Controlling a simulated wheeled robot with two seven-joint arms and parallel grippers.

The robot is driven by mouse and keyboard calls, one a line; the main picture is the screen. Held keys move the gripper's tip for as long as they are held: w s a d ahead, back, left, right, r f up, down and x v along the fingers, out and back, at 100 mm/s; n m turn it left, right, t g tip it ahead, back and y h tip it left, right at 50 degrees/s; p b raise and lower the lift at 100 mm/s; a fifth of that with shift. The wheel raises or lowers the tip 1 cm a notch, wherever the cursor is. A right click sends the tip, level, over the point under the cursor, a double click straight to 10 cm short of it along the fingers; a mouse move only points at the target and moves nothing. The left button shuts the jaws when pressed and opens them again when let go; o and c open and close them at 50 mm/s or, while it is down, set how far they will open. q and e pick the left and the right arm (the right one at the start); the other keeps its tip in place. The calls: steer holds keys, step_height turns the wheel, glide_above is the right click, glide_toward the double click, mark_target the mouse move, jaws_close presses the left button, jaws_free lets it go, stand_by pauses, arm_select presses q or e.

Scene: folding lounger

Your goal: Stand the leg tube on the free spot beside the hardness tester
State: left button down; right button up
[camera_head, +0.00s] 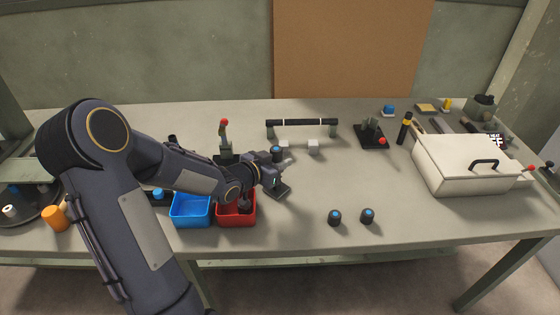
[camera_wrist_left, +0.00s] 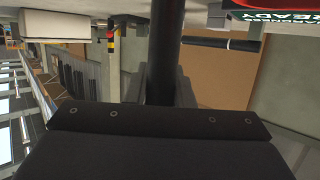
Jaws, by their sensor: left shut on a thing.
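My left gripper (camera_head: 276,177) is over the middle of the bench, just right of the red bin. It is shut on a dark leg tube (camera_wrist_left: 165,50), which runs up between the fingers in the left wrist view. In the head view the tube is mostly hidden by the gripper. A dark, blue-topped cylinder (camera_head: 277,151) shows just beyond the gripper; I cannot tell if it is the held tube. My right gripper is not in view.
A blue bin (camera_head: 191,211) and a red bin (camera_head: 236,220) sit below my left forearm. Two blue-topped dark pieces (camera_head: 335,217) (camera_head: 368,215) stand near the front edge. A bar on two posts (camera_head: 302,122) is behind; a cream case (camera_head: 465,175) is right. The bench's middle right is clear.

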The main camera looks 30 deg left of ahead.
arm_select(q)
steer(key=shift+f, duration=0.15)
steer(key=c, duration=1.2)
jaws_free()
steer(key=shift+s, duration=0.15)
steer(key=shift+v, duration=2.85)
